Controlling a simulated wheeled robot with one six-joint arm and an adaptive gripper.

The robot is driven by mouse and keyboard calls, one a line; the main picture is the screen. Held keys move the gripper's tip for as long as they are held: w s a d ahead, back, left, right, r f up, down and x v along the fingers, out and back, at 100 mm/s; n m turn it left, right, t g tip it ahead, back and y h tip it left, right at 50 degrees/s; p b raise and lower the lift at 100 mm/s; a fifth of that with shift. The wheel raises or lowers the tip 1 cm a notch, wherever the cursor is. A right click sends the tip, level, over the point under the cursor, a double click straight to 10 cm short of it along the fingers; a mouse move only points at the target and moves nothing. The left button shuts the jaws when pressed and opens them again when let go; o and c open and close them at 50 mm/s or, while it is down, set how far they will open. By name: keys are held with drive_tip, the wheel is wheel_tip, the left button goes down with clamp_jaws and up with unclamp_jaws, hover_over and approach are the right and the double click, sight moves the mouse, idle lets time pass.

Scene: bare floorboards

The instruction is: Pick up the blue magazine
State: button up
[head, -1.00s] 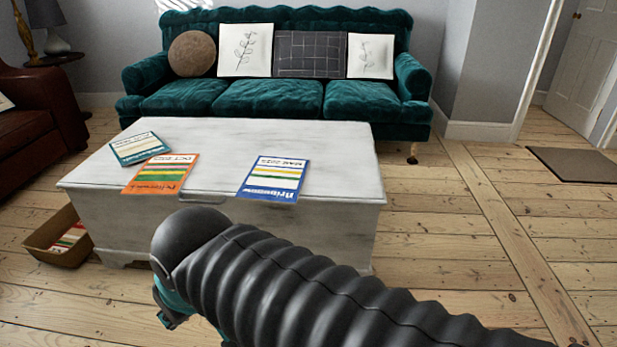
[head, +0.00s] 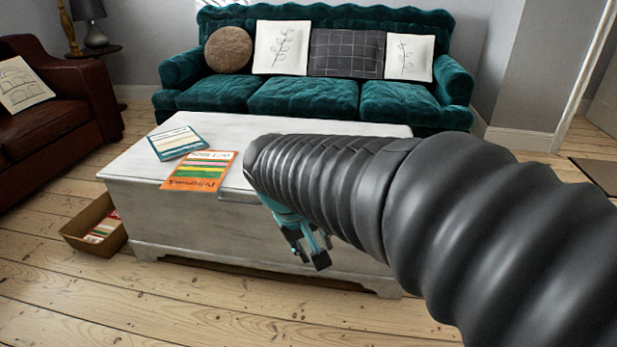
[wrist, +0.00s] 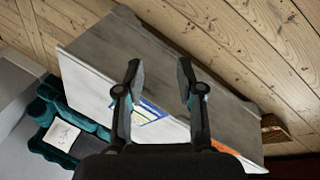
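The blue magazine (wrist: 150,111) shows partly in the wrist view, lying at the edge of the white chest's top (wrist: 95,48), seen between the fingers. In the head view my arm hides it. My gripper (wrist: 159,72) is open and empty, its two fingers well apart. In the head view my gripper (head: 314,255) hangs in front of the chest's front face, below the level of the top. No contact with the magazine shows.
An orange magazine (head: 200,171) and a teal one (head: 177,143) lie on the chest's left part. A brown box (head: 92,225) with a magazine stands on the floor to its left. A green sofa (head: 303,97) is behind, and a brown leather seat (head: 60,105) at left.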

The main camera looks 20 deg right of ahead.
drive_tip(key=w+f+n+h+b, duration=0.1)
drive_tip(key=w+f+h, duration=0.7)
drive_tip(key=w, duration=0.7)
drive_tip(key=w+f+h, duration=0.6)
drive_tip(key=w+f, duration=0.3)
drive_tip(key=w, duration=0.6)
drive_tip(key=d, duration=0.4)
drive_tip(key=w+d, duration=0.1)
drive_tip(key=d, duration=0.8)
drive_tip(key=shift+w+d+f+p, duration=0.15)
drive_tip(key=shift+d+p, duration=0.05)
drive_tip(key=shift+p, duration=0.2)
clamp_jaws()
